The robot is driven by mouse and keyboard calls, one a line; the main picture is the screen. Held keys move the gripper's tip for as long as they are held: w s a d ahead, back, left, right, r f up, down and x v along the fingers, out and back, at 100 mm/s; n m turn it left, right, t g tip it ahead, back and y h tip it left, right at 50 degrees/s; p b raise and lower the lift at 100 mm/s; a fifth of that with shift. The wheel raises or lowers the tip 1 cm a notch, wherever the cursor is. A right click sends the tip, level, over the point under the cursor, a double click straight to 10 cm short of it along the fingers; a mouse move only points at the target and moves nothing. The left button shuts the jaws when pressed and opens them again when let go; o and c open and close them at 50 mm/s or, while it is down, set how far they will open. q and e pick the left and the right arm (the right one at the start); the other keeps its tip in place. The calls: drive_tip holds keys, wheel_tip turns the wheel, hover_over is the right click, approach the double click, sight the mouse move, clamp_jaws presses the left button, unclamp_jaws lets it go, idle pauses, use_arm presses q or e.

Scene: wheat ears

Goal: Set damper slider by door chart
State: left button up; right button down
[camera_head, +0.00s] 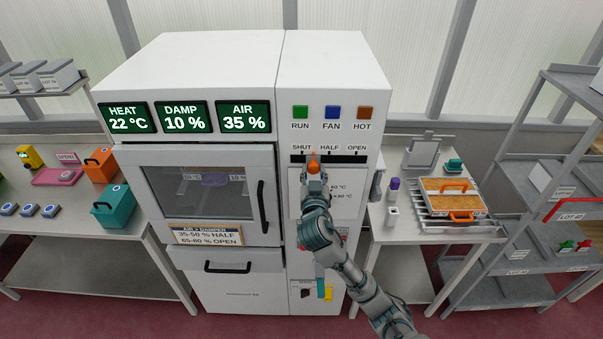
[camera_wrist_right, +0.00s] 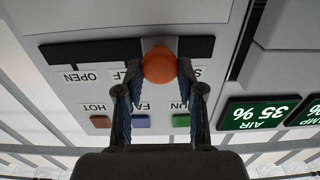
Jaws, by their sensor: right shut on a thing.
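The damper slider's orange knob (camera_head: 313,166) stands in a dark slot under the labels SHUT, HALF and OPEN, between SHUT and HALF. In the right wrist view, which is upside down, the knob (camera_wrist_right: 159,66) sits between my fingers. My right gripper (camera_head: 314,172) is shut on the knob; its fingers (camera_wrist_right: 158,80) touch both sides. The door chart (camera_head: 207,234) reads AIR > DAMPER, 35-50 % HALF, 65-80 % OPEN. The AIR display (camera_head: 247,117) reads 35 %; it also shows in the wrist view (camera_wrist_right: 258,113). My left gripper is not in view.
RUN (camera_head: 300,112), FAN (camera_head: 333,112) and HOT (camera_head: 366,113) buttons sit above the slot. HEAT reads 22 °C and DAMP 10 %. The oven door (camera_head: 208,190) looks closed. Side tables hold boxes and an orange-handled tray (camera_head: 452,197). A shelf rack (camera_head: 550,170) stands at right.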

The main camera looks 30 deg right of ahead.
drive_tip(key=d, duration=0.1)
drive_tip(key=s+d, duration=0.2)
drive_tip(key=d, duration=0.1)
drive_tip(key=shift+s+d, duration=0.1)
drive_tip(key=shift+s, duration=0.15)
drive_tip(key=c, duration=1.1)
unclamp_jaws()
drive_tip(key=o, duration=0.4)
drive_tip(key=shift+w+f, duration=0.1)
drive_tip(key=shift+w, duration=0.1)
drive_tip(key=v, duration=0.7)
drive_tip(key=shift+s+a, duration=0.15)
drive_tip(key=shift+a, duration=0.1)
drive_tip(key=shift+d+f, duration=0.1)
